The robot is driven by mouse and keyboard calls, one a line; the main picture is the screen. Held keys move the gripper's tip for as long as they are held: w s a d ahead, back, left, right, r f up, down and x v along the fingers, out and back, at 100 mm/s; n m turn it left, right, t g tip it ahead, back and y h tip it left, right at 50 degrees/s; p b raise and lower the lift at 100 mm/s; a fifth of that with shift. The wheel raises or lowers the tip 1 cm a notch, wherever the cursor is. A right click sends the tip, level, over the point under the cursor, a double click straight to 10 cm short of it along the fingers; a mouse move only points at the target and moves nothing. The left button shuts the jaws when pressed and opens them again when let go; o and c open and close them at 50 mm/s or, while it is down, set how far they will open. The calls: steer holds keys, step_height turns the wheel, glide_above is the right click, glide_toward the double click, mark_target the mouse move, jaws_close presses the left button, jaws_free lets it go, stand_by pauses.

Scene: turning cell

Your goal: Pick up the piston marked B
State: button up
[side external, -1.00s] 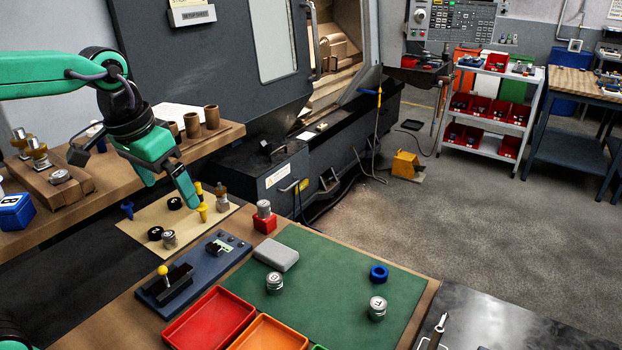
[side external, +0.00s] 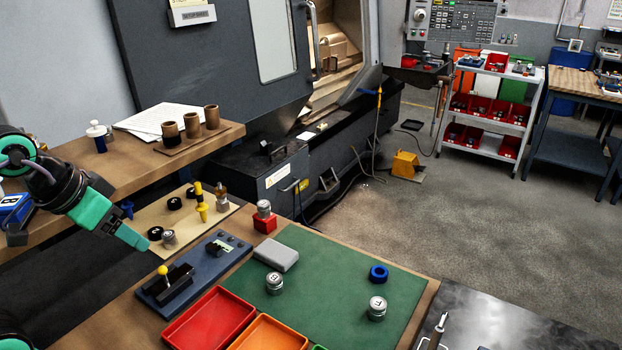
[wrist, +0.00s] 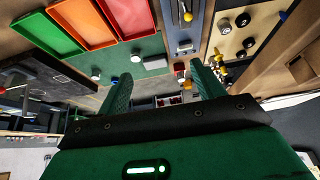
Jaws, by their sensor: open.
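Two silver pistons with dark marks on top stand upright on the green mat (side external: 330,265): one at its left (side external: 274,283) and one at its right front (side external: 377,308). Another silver piston (side external: 264,209) sits on a red block, and one more (side external: 169,238) stands on the tan board. The marks are too small to read surely, so I cannot tell which is B.
A blue fixture with a yellow-knobbed lever (side external: 164,271), a red tray (side external: 210,320), an orange tray (side external: 268,335) and a grey block (side external: 276,254) lie nearby. A yellow tool (side external: 201,205) stands on the tan board. A blue ring (side external: 378,273) is on the mat, whose middle is clear.

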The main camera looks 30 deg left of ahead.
steer(key=shift+c, duration=0.8)
steer(key=shift+w, duration=0.1)
steer(key=n+g, duration=0.5)
steer(key=g, duration=0.1)
glide_above(274, 278)
step_height(274, 278, down, 16)
steer(key=shift+w+a+r, duration=0.1)
steer(key=shift+a+r, duration=0.05)
steer(key=shift+w+f, duration=0.1)
steer(key=shift+f, duration=4)
